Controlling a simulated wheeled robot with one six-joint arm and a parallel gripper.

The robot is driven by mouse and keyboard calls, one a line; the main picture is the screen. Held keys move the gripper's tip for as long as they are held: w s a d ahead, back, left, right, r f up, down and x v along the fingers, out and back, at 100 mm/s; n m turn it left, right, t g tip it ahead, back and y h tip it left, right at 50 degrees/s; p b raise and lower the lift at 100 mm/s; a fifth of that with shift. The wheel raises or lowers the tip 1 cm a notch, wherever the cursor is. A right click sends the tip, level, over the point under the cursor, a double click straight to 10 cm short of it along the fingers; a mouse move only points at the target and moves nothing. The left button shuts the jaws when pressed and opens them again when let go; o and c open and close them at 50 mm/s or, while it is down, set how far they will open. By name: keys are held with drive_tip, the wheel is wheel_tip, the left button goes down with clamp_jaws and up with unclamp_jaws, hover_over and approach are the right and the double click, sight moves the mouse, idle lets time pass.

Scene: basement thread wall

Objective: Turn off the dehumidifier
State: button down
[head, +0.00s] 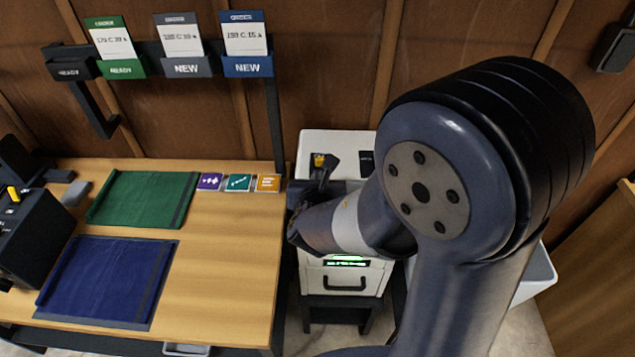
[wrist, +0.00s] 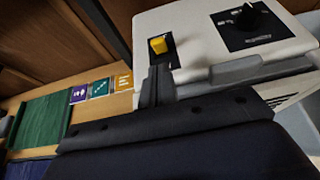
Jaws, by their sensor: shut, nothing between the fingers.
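The dehumidifier (head: 312,145) is a white box standing right of the table, with a lit green display (head: 346,262) on its front. It fills the upper right of the wrist view (wrist: 190,22). On its top are a yellow switch (wrist: 159,45) on a black plate and a black dial (wrist: 246,20). The switch also shows in the head view (head: 319,158). My gripper (head: 323,172) is shut and empty, with its fingertips (wrist: 158,74) just short of the switch on the near side. I cannot tell whether they touch it. The switch's on or off position is unclear.
The wooden table (head: 225,260) at left holds a green mat (head: 145,198), a blue mat (head: 105,280), several small coloured cards (head: 238,183) and a black device (head: 30,240). A rack with labelled cards (head: 182,45) hangs on the wall. A white bin (head: 537,275) stands at right.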

sight(319, 158)
drive_tip(key=shift+x, duration=2.65)
drive_tip(key=shift+w+r, duration=0.3)
drive_tip(key=shift+r, duration=0.05)
drive_tip(key=shift+w+d+r, duration=0.1)
drive_tip(key=shift+w+r, duration=0.2)
drive_tip(key=shift+r, duration=0.2)
drive_tip(key=shift+w+r+g+p, duration=0.2)
drive_tip(key=shift+w+g+p, duration=0.05)
drive_tip(key=shift+g+p, duration=0.45)
drive_tip(key=shift+w+f, duration=0.1)
drive_tip(key=shift+w, duration=0.15)
drive_tip(key=shift+r+p, duration=0.65)
drive_tip(key=shift+r, duration=0.2)
